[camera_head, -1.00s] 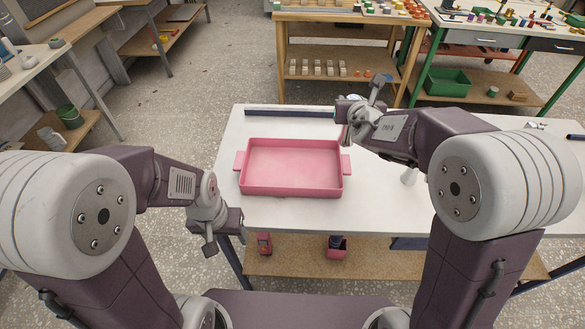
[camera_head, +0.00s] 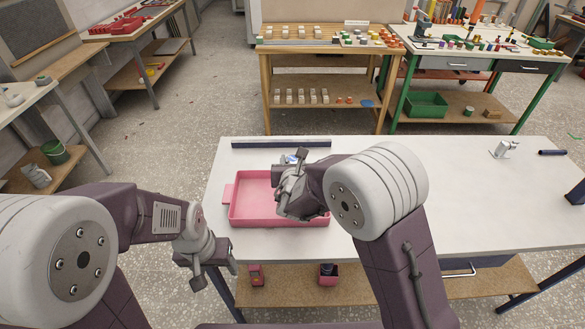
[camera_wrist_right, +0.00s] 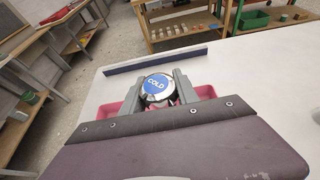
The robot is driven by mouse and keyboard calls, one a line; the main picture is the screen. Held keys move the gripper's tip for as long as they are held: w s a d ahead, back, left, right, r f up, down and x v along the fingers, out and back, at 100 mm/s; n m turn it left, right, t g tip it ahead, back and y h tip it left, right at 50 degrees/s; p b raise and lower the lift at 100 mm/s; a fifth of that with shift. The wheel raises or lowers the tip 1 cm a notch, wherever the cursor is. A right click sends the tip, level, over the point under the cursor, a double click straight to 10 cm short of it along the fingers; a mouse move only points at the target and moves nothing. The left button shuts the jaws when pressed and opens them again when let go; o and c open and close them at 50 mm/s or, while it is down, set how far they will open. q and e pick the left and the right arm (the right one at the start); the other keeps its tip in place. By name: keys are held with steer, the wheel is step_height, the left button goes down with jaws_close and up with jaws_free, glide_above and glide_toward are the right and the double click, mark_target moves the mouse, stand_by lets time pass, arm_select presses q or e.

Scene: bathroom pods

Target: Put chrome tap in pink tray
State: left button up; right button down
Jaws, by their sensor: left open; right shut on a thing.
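The pink tray (camera_head: 245,205) lies on the white table, with a handle at its left end; my right gripper hides its right part. My right gripper (camera_head: 291,167) is over the right half of the tray, shut on a chrome tap (camera_wrist_right: 158,99) with a round blue top marked COLD. In the head view only a bit of blue and metal of the tap shows. In the right wrist view the tray (camera_wrist_right: 107,114) shows on both sides of the fingers. My left gripper (camera_head: 210,268) is open and empty, in front of the table's left edge, apart from the tray.
A dark bar (camera_head: 281,143) lies behind the tray. A silver fitting (camera_head: 504,149) and a dark blue cylinder (camera_head: 552,152) lie at the table's far right. The table's middle right is clear. Pink containers (camera_head: 328,275) stand on the shelf below.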

step_height(320, 180, down, 3)
steer(key=shift+f, duration=0.1)
steer(key=shift+f+b, duration=0.1)
steer(key=shift+b, duration=0.2)
steer(key=c, duration=0.9)
jaws_free()
